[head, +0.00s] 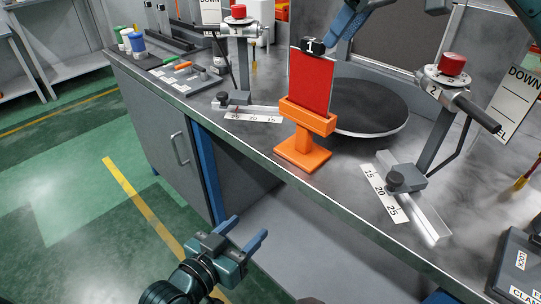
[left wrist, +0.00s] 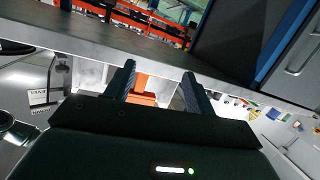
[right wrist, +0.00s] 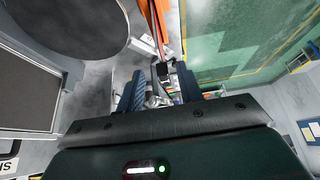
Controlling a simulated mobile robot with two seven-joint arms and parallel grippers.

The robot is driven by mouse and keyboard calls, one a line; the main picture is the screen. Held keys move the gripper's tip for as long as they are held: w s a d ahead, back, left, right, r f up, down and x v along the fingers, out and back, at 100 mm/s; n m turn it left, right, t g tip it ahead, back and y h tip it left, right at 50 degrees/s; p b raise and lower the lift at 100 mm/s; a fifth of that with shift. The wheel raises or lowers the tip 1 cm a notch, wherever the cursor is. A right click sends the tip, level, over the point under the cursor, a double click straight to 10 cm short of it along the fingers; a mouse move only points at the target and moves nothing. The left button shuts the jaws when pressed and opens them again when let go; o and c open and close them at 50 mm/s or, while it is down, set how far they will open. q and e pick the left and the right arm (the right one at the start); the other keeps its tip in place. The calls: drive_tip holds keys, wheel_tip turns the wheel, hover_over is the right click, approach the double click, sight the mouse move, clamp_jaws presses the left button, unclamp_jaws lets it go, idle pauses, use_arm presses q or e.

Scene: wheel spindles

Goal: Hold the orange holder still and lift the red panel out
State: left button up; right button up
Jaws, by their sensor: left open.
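The red panel (head: 310,80) stands upright in the slot of the orange holder (head: 303,150), on the bench near its front edge. A black tab (head: 313,46) marked 1 is on its top edge. My right gripper (head: 343,24) is at the tab's upper right; the head view shows only part of it. In the right wrist view its fingers (right wrist: 159,75) are apart, with a small dark piece between them. My left gripper (head: 252,238) is open and empty, low in front of the bench. In the left wrist view orange (left wrist: 143,97) shows beyond its open fingers (left wrist: 160,70).
A dark round turntable (head: 368,108) sits right behind the holder. Stands with red knobs (head: 239,11) (head: 452,64) and scaled slides (head: 254,118) (head: 393,192) flank it. A grey cabinet (head: 165,130) is below the bench. The floor at left is free.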

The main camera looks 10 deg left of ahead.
sight(309, 133)
use_arm(q)
drive_tip(key=w+d+r+m+h, duration=0.4)
drive_tip(key=w+r, duration=0.6)
drive_tip(key=w, duration=0.1)
drive_tip(key=shift+t, duration=0.3)
drive_tip(key=x, duration=1.2)
drive_tip(key=shift+w+d+f, duration=0.1)
drive_tip(key=shift+w+d, duration=0.1)
drive_tip(key=shift+c, duration=0.4)
clamp_jaws()
